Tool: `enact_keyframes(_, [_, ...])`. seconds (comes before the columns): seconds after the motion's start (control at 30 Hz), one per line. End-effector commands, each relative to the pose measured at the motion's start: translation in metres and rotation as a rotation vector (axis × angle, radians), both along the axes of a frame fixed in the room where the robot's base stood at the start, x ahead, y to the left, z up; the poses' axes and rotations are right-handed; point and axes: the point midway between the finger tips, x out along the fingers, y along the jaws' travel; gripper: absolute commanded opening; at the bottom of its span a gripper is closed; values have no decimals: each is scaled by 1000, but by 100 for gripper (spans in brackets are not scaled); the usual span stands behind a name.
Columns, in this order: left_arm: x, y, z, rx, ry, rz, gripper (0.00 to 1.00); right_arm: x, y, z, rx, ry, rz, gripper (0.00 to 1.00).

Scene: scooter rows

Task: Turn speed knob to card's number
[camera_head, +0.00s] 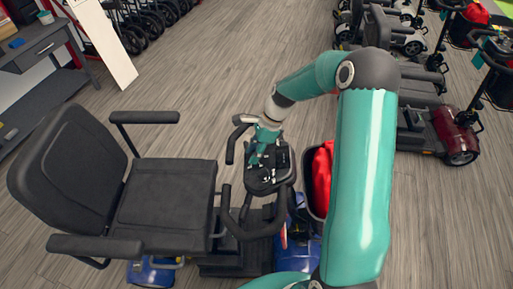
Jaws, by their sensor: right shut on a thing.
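A blue mobility scooter with a black seat (165,195) stands in front of me, its seat to the left and its tiller to the right. The dark control console (272,181) sits on the tiller between the looped handlebars (248,229). My right gripper (256,158) points down onto the console and is shut on the speed knob, which is small and mostly hidden by the fingers. The knob's setting cannot be read. No card with a readable number shows. My left gripper is out of view.
A red bag (321,178) lies in the scooter's front basket, partly behind my right arm. More scooters (462,135) stand at the right, with wheelchairs (140,22) at the back left. A grey desk (40,47) and a white panel (102,42) stand at the left. Open wooden floor lies between.

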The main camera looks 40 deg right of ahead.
Motion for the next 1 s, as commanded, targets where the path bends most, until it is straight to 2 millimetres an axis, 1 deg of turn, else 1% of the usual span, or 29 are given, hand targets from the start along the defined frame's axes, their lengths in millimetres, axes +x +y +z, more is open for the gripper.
enact_keyframes(0.03, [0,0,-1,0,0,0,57,3,-3,1,-8,-10,-5,0])
enact_keyframes(0.13, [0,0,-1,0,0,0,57,3,-3,1,-9,-12,-6,0])
enact_keyframes(0.17, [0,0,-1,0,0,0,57,3,-3,1,-9,-12,-6,37])
enact_keyframes(0.2, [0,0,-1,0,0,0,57,3,-3,2,-9,-12,-6,43])
enact_keyframes(0.3, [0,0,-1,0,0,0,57,2,-3,1,-7,-10,-6,59])
enact_keyframes(0.67, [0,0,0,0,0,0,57,1,-3,3,-5,-7,-6,59])
enact_keyframes(0.77, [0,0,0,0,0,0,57,0,-6,11,-6,-9,-6,59])
enact_keyframes(0.87, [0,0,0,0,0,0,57,-2,-11,24,-7,-10,-6,59])
enact_keyframes(1.0, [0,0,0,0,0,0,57,-5,-22,50,-8,-11,-7,59])
